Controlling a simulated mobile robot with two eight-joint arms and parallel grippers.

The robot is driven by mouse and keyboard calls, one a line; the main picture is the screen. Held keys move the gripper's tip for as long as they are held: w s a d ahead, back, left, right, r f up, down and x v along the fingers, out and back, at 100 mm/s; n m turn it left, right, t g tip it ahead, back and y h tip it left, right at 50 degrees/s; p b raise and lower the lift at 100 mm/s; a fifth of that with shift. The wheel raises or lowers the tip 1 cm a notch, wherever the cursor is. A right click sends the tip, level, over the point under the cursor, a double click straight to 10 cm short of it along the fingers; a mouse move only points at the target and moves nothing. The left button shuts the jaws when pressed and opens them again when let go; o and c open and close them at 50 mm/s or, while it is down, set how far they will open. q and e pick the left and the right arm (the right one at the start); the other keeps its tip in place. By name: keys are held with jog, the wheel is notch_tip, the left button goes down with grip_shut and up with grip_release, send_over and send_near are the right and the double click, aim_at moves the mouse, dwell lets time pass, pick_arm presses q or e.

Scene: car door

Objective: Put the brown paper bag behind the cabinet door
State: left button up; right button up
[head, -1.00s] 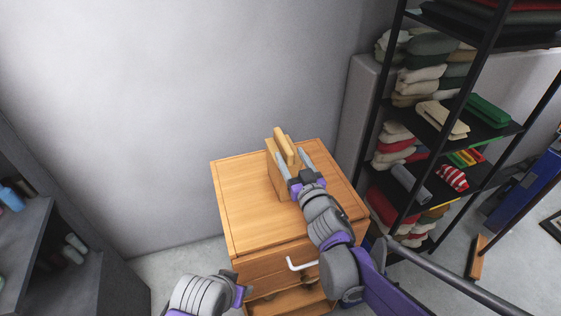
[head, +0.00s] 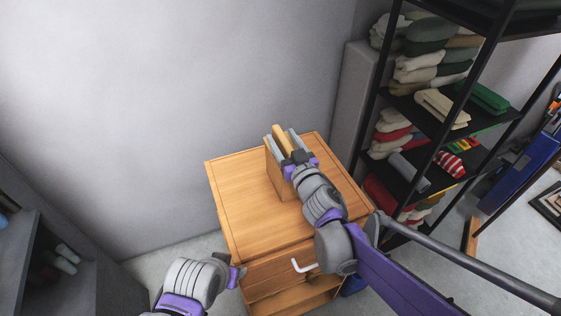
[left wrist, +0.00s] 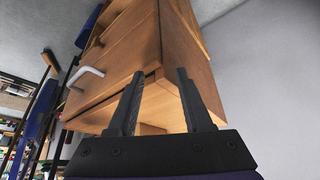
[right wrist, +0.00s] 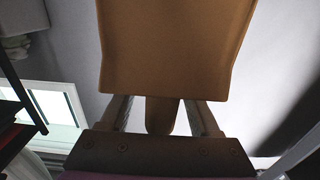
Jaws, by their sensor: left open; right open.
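The brown paper bag (head: 273,176) stands on the cabinet top, with long loaf-like pieces sticking out of it. My right gripper (head: 283,141) is open at the bag's upper end, its fingers apart. In the right wrist view the bag (right wrist: 175,45) fills the upper middle, and a rounded brown piece shows between the fingers; contact is unclear. The wooden cabinet (head: 235,190) has a front panel with a white handle (head: 303,267) and an open space below. My left gripper (left wrist: 160,76) is open and empty near the cabinet's front edge.
A black shelf rack (head: 437,135) with folded cloths stands close on the right. A grey shelf unit (head: 20,245) is at the lower left. A grey wall (head: 190,90) is behind the cabinet. The cabinet top left of the bag is clear.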

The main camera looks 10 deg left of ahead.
jog(key=shift+s+d, duration=0.1)
jog(key=shift+c, duration=1)
grip_shut()
dwell(0.3)
